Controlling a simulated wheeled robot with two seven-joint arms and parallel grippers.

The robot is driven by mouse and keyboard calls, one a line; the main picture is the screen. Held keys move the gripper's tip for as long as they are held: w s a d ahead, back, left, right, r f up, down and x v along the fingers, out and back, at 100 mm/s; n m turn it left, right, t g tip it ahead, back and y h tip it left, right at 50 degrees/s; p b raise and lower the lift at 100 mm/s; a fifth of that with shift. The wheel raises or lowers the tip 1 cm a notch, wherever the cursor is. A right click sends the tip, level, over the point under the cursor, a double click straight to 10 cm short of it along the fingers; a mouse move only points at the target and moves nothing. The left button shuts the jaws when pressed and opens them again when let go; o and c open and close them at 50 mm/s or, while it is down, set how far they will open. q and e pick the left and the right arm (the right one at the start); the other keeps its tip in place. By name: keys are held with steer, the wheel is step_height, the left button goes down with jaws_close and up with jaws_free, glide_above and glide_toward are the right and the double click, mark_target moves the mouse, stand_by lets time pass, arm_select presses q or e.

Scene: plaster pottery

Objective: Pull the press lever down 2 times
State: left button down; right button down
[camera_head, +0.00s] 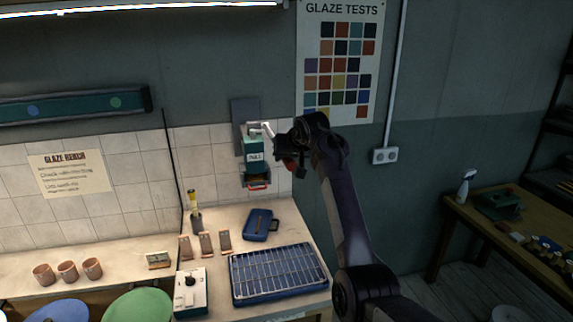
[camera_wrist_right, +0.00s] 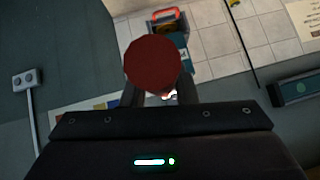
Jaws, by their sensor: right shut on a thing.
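The press (camera_head: 254,155) is a teal box with a "PULL" label, fixed to a dark plate on the tiled wall. Its pale lever arm (camera_head: 267,130) reaches from the upper part of the press toward my right gripper (camera_head: 287,152). The lever's round red knob (camera_wrist_right: 152,65) fills the space between the fingers in the right wrist view, and the right gripper is shut on it. In the head view the knob is mostly hidden by the gripper. The teal press body shows behind the knob in the wrist view (camera_wrist_right: 174,52). My left gripper is not in view.
Below the press, the bench holds a blue case (camera_head: 260,225), a blue rack tray (camera_head: 278,273), a white control box (camera_head: 190,292) and several clay cups (camera_head: 67,271). A wooden table (camera_head: 510,235) stands at the right. The air around my right arm looks clear.

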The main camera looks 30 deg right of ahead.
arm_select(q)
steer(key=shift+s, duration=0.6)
arm_select(e)
steer(key=shift+d+r, duration=0.1)
steer(key=shift+r, duration=0.25)
steer(key=c, duration=1.4)
jaws_free()
steer(key=shift+r, duration=0.1)
steer(key=shift+c, duration=0.2)
steer(key=o, duration=0.3)
steer(key=shift+w, duration=0.1)
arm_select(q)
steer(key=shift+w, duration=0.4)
arm_select(e)
steer(key=shift+f, duration=0.2)
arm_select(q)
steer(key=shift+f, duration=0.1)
